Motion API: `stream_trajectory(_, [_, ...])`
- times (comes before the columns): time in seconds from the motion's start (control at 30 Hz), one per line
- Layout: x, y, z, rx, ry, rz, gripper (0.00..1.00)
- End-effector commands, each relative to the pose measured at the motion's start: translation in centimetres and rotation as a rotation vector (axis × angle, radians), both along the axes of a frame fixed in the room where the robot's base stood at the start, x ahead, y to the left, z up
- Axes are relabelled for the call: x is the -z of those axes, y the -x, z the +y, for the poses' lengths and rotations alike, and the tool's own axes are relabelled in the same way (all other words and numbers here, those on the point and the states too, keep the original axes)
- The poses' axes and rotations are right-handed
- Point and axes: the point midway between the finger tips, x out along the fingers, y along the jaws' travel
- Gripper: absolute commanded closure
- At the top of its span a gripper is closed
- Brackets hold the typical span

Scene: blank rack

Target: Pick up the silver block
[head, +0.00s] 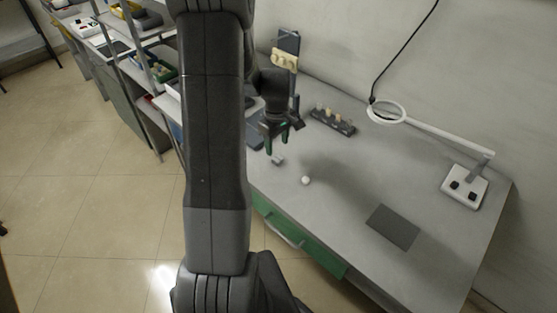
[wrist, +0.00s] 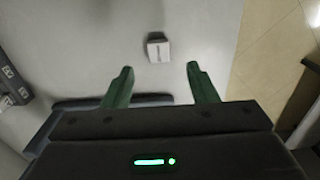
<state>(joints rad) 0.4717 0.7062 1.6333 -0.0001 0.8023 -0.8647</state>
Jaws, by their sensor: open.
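The silver block (wrist: 158,50) lies on the grey tabletop, ahead of my fingertips in the wrist view and roughly centred between them. It also shows in the head view (head: 278,160), just below my gripper and partly in its shadow. My gripper (head: 276,146) has green fingers and hangs above the table. In the wrist view my gripper (wrist: 162,72) is open, with nothing between the fingers. The block looks apart from the fingers.
A white ball (head: 306,180) lies right of the block. A dark rack with pegs (head: 333,121) stands behind. A grey mat (head: 392,227) and a magnifier lamp (head: 465,187) are on the right. Shelves with bins (head: 150,70) stand at the left. The table's middle is clear.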

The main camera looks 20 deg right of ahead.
Motion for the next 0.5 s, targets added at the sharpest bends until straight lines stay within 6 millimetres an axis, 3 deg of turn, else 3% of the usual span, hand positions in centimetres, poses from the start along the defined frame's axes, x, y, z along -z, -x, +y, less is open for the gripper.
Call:
stream_trajectory(0.27, [1.7, 0.0, 0.0, 0.000, -0.001, 0.001, 0.47])
stream_trajectory(0.5, [4.6, -0.1, -0.2, 0.001, -0.002, 0.003, 0.47])
